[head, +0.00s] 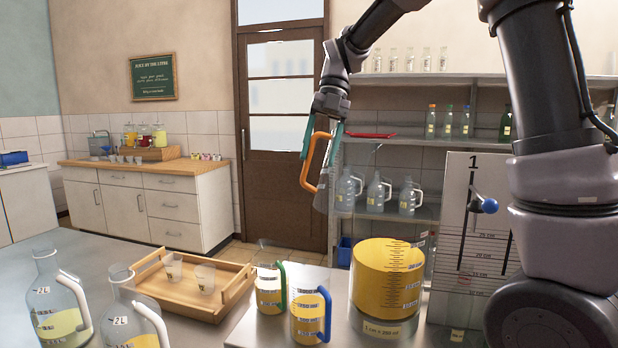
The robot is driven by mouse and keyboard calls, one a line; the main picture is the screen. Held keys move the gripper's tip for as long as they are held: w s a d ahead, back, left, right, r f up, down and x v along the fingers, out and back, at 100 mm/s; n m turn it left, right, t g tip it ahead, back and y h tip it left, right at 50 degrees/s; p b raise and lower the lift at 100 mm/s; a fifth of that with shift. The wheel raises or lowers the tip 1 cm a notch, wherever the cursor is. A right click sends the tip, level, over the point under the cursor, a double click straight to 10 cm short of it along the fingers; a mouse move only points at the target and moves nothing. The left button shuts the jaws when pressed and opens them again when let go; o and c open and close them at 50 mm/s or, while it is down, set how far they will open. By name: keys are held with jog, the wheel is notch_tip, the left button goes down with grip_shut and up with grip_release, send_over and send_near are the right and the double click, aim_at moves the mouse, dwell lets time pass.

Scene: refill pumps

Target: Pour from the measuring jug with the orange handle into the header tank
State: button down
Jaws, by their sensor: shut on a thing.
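My gripper (321,146) is high in the middle of the head view, its teal fingers shut on the orange handle (309,178) of the measuring jug. The clear jug body (326,188) hangs to the right of the handle and looks tilted. Its contents are hard to make out. A wide cylindrical tank of yellow liquid (375,275), which looks like the header tank, stands on the counter below and to the right, with a scale on its side. The jug is above the tank's level and left of it, apart from it.
A green-handled jug (270,290) and a blue-handled jug (308,318), both holding yellow liquid, stand left of the tank. A panel with a lever (472,215) stands to its right. A wooden tray (190,292) with two cups and large bottles (134,318) are farther left.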

jog(key=a+h, duration=0.1)
jog(key=a+r+h, duration=0.1)
jog(key=a, duration=0.1)
jog(key=a+r+h, duration=0.1)
jog(key=a, duration=0.1)
jog(key=shift+s, duration=0.1)
dwell(0.3)
jog(key=shift+d+f, duration=0.1)
dwell(0.8)
